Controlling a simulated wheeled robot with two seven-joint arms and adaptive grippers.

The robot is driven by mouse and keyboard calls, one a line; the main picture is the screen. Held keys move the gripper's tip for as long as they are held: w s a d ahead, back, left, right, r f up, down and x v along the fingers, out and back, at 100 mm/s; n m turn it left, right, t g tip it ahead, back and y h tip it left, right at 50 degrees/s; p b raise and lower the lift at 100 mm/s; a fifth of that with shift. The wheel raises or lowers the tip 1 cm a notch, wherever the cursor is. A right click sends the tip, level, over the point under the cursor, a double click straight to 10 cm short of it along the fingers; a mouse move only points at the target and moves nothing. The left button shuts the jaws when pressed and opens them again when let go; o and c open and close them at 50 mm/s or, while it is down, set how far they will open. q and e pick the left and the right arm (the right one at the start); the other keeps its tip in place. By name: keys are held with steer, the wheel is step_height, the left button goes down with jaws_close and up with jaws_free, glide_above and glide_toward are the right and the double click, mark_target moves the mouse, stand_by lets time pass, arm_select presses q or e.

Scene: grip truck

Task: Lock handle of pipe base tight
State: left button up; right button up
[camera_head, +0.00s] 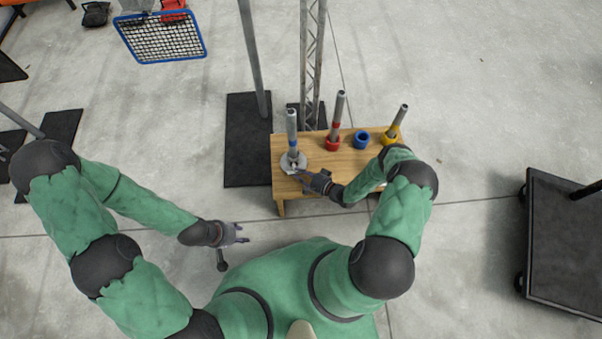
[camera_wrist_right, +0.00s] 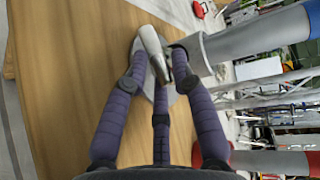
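The grey round pipe base (camera_head: 293,162) sits at the left end of the wooden table (camera_head: 355,162), with an upright grey pipe (camera_head: 291,122) in it. Its silver handle (camera_wrist_right: 152,46) shows in the right wrist view beside the grey pipe (camera_wrist_right: 255,38). My right gripper (camera_head: 301,175) is at the near side of the base. In the wrist view its fingers (camera_wrist_right: 161,55) are apart, with the handle between their tips; the right finger shows a small gap to it. My left gripper (camera_head: 246,235) is open and empty, off the table to the left.
A red base with a pipe (camera_head: 333,142), a blue ring (camera_head: 361,139) and a yellow base with a tilted pipe (camera_head: 390,137) stand along the table's far side. A metal truss (camera_head: 313,60) rises behind the table. A dark cart (camera_head: 566,245) is far right.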

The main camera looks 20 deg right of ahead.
steer(key=shift+o, duration=1.2)
steer(key=shift+w+d+r, duration=0.35)
steer(key=shift+w+d, duration=0.05)
steer(key=shift+w, duration=0.15)
steer(key=shift+a, duration=0.15)
steer(key=shift+s+a+f, duration=0.1)
steer(key=shift+s+f, duration=0.1)
steer(key=shift+s, duration=0.15)
steer(key=v, duration=1.2)
